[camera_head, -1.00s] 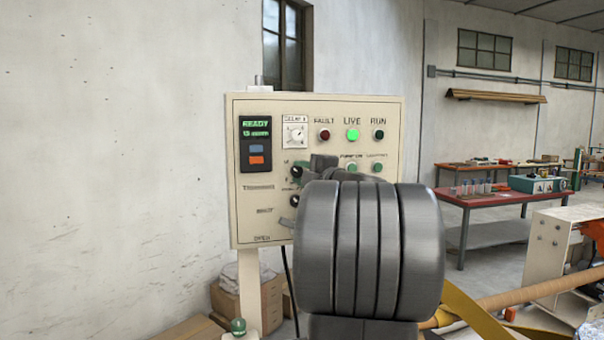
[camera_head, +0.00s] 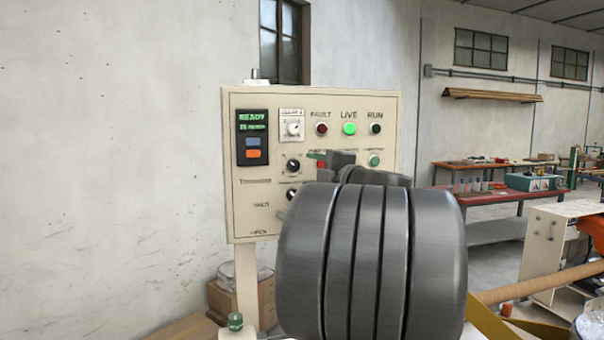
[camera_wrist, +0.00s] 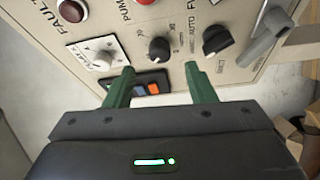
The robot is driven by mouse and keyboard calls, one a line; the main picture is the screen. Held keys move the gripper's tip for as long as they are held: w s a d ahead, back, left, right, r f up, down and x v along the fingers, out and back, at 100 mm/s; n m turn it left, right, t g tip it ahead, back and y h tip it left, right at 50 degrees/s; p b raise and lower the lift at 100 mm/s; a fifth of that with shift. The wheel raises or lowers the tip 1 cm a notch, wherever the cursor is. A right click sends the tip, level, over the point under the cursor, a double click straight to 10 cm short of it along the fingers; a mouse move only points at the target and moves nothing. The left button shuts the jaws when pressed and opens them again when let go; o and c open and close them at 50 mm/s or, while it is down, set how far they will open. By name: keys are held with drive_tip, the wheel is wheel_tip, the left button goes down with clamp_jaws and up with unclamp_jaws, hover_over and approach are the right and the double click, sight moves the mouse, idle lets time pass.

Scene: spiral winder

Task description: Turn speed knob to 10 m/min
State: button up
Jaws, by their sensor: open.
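The cream control panel (camera_head: 270,215) stands upright ahead, with a lit READY display (camera_head: 252,122) whose number is too blurred to read. Two black knobs sit one above the other: the upper (camera_head: 293,165) and the lower (camera_head: 292,195). In the wrist view the upper black knob (camera_wrist: 158,48) lies ahead between the fingertips, apparently untouched.
A green lit LIVE lamp (camera_head: 349,129) sits between FAULT and RUN lamps. A grey lever handle (camera_wrist: 262,42) sticks out beside the lower black knob (camera_wrist: 215,39). A red workbench (camera_head: 490,195) stands at the right. My arm hides the panel's lower right.

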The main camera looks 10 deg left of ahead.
sight(296, 166)
drive_tip(key=b+v, duration=0.1)
drive_tip(key=v, duration=0.6)
drive_tip(key=shift+s+d, duration=0.25)
drive_tip(key=p+x, duration=0.3)
drive_tip(key=x, duration=1.1)
